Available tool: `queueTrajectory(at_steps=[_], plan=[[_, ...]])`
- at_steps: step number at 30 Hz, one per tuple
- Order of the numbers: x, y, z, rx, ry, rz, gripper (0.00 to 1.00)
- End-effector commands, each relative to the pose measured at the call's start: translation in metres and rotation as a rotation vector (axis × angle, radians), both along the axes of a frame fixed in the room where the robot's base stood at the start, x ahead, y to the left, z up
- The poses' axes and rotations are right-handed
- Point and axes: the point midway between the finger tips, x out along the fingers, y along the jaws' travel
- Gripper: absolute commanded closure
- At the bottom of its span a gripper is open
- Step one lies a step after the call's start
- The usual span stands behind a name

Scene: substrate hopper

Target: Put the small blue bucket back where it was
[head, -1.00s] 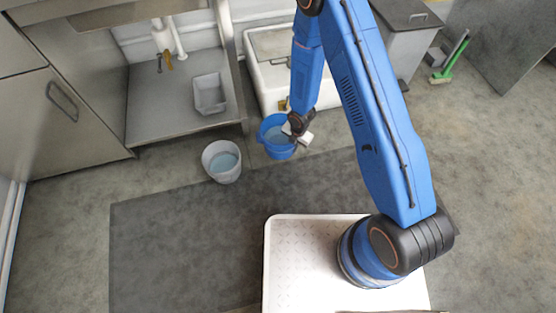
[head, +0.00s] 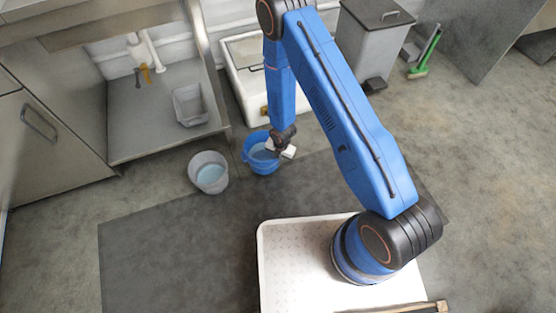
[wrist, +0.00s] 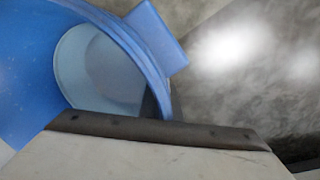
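The small blue bucket (head: 263,170) stands upright beside the white bucket, near the edge of the dark mat, with pale blue liquid visible inside. My gripper (head: 285,150) is at the right side of its rim, with its pale fingers at or just over the edge. In the wrist view the blue bucket (wrist: 25,75) fills the left side, with a blue lug on its rim and a pale oval inside. The wide grey and dark gripper part (wrist: 150,145) covers the bottom. Whether the fingers clasp the rim is hidden.
A white bucket (head: 220,187) with liquid stands just left. Behind are a sink unit with a grey tub (head: 191,105), a white basin (head: 232,60) and a grey pedal bin (head: 370,45). A green brush (head: 418,71) is back right. The dark mat (head: 180,250) is clear in front.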

Motion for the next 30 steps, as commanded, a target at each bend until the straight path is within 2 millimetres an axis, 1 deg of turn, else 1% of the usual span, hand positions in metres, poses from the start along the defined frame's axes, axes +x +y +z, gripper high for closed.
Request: queueTrajectory(at_steps=[6, 9, 23, 24, 25, 26, 30], plan=[[0.001, 0.000, -0.023, 0.001, 0.000, 0.000, 1.00], [0.000, 0.000, -0.032, 0.001, 0.000, 0.000, 1.00], [0.001, 0.000, -0.037, 0.000, -0.001, 0.000, 1.00], [0.000, 0.000, -0.037, 0.000, 0.000, 0.000, 0.88], [0.000, 0.000, -0.037, 0.000, 0.000, 0.000, 0.80], [0.000, 0.000, -0.037, 0.000, 0.000, 0.000, 0.78], [0.000, 0.000, -0.037, 0.000, 0.000, 0.000, 0.78]])
